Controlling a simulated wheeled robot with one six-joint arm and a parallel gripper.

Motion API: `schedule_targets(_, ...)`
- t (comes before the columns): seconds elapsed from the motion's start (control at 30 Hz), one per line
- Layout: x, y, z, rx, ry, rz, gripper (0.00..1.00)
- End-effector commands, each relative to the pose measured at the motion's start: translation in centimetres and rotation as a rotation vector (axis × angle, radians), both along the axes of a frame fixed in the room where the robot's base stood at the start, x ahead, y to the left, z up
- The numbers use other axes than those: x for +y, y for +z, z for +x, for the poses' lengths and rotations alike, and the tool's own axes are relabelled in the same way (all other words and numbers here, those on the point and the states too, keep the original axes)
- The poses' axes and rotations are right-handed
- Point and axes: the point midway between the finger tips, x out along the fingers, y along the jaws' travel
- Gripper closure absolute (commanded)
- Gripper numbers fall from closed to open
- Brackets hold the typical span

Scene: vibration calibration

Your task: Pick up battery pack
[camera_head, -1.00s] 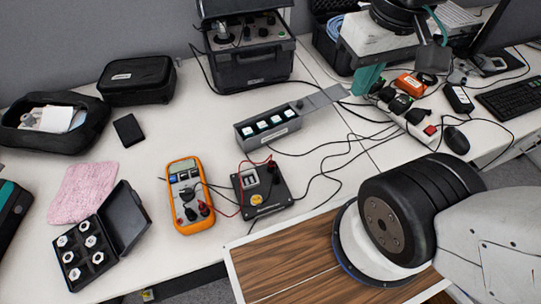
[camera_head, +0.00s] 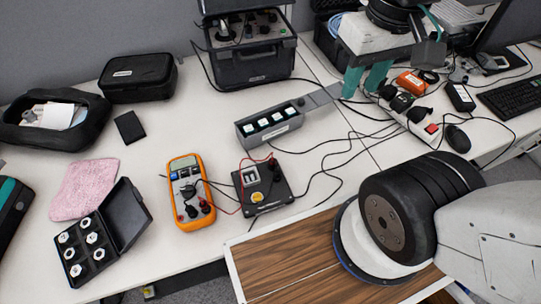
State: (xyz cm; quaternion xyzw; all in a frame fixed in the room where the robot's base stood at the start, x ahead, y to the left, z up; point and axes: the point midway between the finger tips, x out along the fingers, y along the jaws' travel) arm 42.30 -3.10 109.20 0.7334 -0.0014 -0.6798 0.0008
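I cannot tell for certain which object is the battery pack. A small flat black block (camera_head: 130,127) lies on the desk at left, and an orange block (camera_head: 411,82) lies at the upper right. My gripper (camera_head: 361,92) points down at the upper right, with two teal fingers spread apart and nothing visible between them. It is left of the orange block, near the power strip (camera_head: 410,117). How high the fingertips are above the desk is unclear.
A grey long box with white-green squares (camera_head: 268,125), a wired black box (camera_head: 263,185) and an orange multimeter (camera_head: 188,190) stand mid-desk. An open black case (camera_head: 255,50) is behind. Several cables cross the desk. A keyboard (camera_head: 512,98) lies right.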

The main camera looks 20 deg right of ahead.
Motion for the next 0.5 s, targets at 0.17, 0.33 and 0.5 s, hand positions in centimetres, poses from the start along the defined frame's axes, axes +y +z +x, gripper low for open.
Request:
schedule_targets(0.17, 0.1, -2.3, 1.9, 0.131, 0.005, 0.000, 0.69)
schedule_targets(0.33, 0.1, -5.0, 5.0, 0.212, 0.113, 0.004, 0.69)
schedule_targets(0.5, 0.2, -8.4, 8.6, 0.259, 0.318, 0.017, 0.69)
